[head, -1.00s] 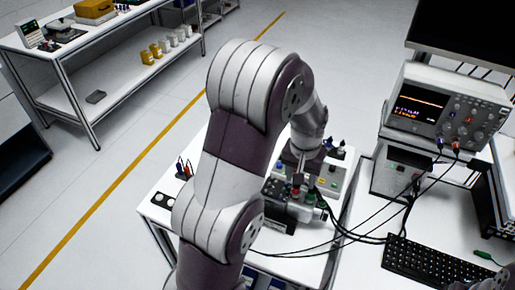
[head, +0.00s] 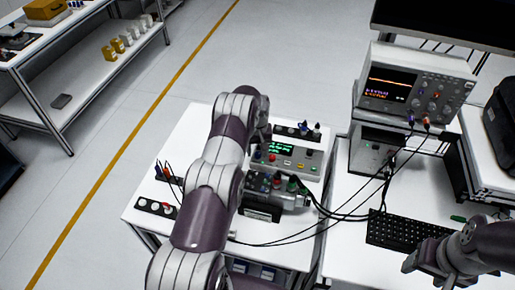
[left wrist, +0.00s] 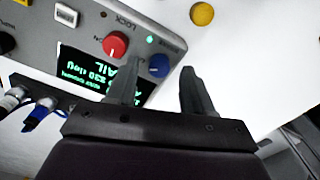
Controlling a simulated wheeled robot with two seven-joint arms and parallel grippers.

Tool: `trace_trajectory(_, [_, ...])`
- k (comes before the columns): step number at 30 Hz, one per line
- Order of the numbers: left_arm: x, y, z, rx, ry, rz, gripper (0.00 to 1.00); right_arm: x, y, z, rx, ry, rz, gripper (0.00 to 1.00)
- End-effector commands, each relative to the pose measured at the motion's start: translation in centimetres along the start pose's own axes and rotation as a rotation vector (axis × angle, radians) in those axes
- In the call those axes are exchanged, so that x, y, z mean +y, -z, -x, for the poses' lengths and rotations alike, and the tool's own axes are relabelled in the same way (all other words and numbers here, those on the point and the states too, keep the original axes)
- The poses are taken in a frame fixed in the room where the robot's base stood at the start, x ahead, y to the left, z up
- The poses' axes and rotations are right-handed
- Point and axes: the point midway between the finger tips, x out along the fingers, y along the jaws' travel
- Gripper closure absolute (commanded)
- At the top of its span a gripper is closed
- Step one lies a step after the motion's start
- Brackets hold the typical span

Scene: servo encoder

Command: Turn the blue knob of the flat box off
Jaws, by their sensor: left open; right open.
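The flat box (head: 307,155) is grey with a green-lit display and stands on the white table in the head view, partly behind my left arm. In the left wrist view the flat box (left wrist: 82,22) shows a red knob (left wrist: 115,45), a blue knob (left wrist: 159,66) and a lit green lamp. My left gripper (left wrist: 162,70) is open, its fingertips on either side of the blue knob in the picture; I cannot tell whether they touch it. In the head view my left gripper is hidden behind its arm. My right gripper (head: 424,264) is open and empty near the keyboard.
A second device (head: 280,197) with coloured plugs and black cables stands in front of the flat box. An oscilloscope (head: 415,85) stands to the right, and a keyboard (head: 400,232) lies below it. A yellow button (left wrist: 202,14) shows in the left wrist view.

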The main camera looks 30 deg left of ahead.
Motion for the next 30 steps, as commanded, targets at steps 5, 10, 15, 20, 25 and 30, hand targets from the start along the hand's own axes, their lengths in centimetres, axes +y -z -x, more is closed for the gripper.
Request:
trace_trajectory(5, [0.0, 0.0, -0.8, 0.000, 0.000, -0.001, 0.48, 0.0, 0.0, 0.2, -0.001, 0.000, 0.000, 0.39])
trace_trajectory(10, [0.0, 0.0, -0.8, 0.000, 0.000, -0.001, 0.48, 0.0, 0.0, 0.2, 0.000, 0.000, 0.000, 0.39])
trace_trajectory(15, [0.0, 0.0, -0.8, 0.000, 0.000, -0.001, 0.91, 0.0, 0.0, 0.2, 0.000, 0.000, 0.000, 0.39])
trace_trajectory(20, [0.0, -0.1, -0.8, -0.001, 0.000, 0.000, 1.00, 0.0, 0.0, 0.2, 0.000, 0.000, 0.000, 0.39])
trace_trajectory(25, [0.0, 0.0, -0.9, 0.000, 0.000, 0.020, 1.00, 0.0, 0.0, -0.3, 0.000, 0.000, 0.000, 0.39])
trace_trajectory(30, [0.0, 0.0, -1.1, 0.001, 0.000, 0.090, 1.00, 0.0, -0.2, -1.5, 0.000, 0.000, 0.000, 0.39])
